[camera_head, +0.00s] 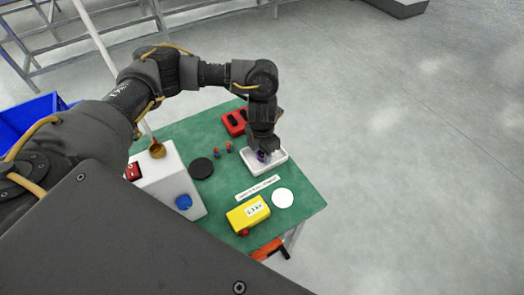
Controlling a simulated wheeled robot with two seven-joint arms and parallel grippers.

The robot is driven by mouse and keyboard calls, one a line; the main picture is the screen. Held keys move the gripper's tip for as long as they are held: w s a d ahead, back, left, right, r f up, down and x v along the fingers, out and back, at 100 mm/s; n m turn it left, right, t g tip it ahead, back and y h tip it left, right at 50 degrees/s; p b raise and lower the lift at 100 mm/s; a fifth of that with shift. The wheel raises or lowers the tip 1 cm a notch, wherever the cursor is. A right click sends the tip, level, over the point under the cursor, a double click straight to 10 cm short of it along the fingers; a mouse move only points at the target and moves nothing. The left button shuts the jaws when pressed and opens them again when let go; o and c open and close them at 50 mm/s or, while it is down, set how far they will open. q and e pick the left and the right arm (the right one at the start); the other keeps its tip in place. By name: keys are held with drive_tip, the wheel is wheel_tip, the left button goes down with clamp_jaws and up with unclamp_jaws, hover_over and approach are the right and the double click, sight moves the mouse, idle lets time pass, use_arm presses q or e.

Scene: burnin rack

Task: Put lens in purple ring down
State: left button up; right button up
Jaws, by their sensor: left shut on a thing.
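My left gripper (262,151) points down over a small white tray (278,166) on the green table. It is shut on a small dark purple thing (261,156), which looks like the lens in its purple ring. The fingers and the wrist hide most of it. I cannot tell whether it touches the tray floor. My right gripper does not show.
The green mat (300,196) holds a black disc (202,168), a white disc (283,198), a yellow box (247,214), a red block (234,123) and a white strip. A white box (165,184) stands left. A blue bin (33,117) is farther left.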

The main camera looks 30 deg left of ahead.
sight(262, 155)
use_arm(q)
drive_tip(key=shift+f, duration=0.15)
drive_tip(key=o, duration=0.7)
drive_tip(key=shift+r, duration=0.45)
wheel_tip(262, 155, up, 12)
drive_tip(key=shift+f+b, duration=0.25)
drive_tip(key=shift+b, duration=0.05)
drive_tip(key=shift+s, duration=0.1)
